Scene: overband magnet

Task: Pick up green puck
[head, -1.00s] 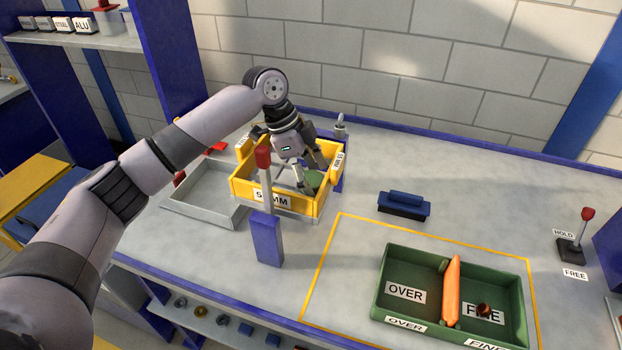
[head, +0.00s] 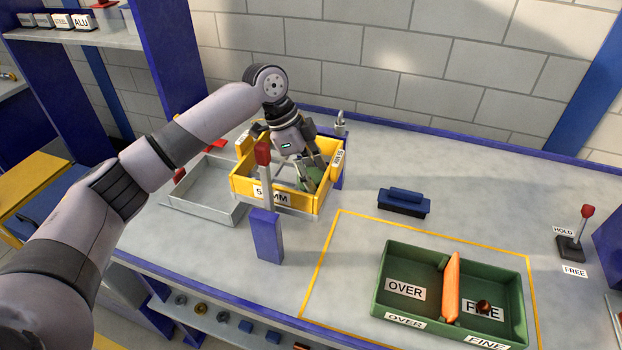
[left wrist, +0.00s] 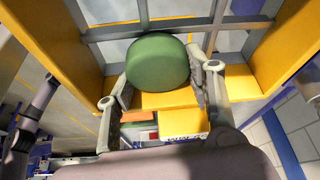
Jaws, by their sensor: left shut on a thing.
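The green puck (left wrist: 157,62) is a rounded disc in the left wrist view, between the two fingers of my left gripper (left wrist: 160,82). In the head view the puck (head: 313,177) is partly hidden by the fingers, inside the yellow sieve box (head: 270,190) with the MM label. My left gripper (head: 314,172) reaches down into this box from above and is shut on the puck. The grey bars of the box's grid show around the puck in the left wrist view. My right gripper is not in view.
A blue-handled block (head: 404,204) and a green two-part bin (head: 380,290) with an orange divider are to the right.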

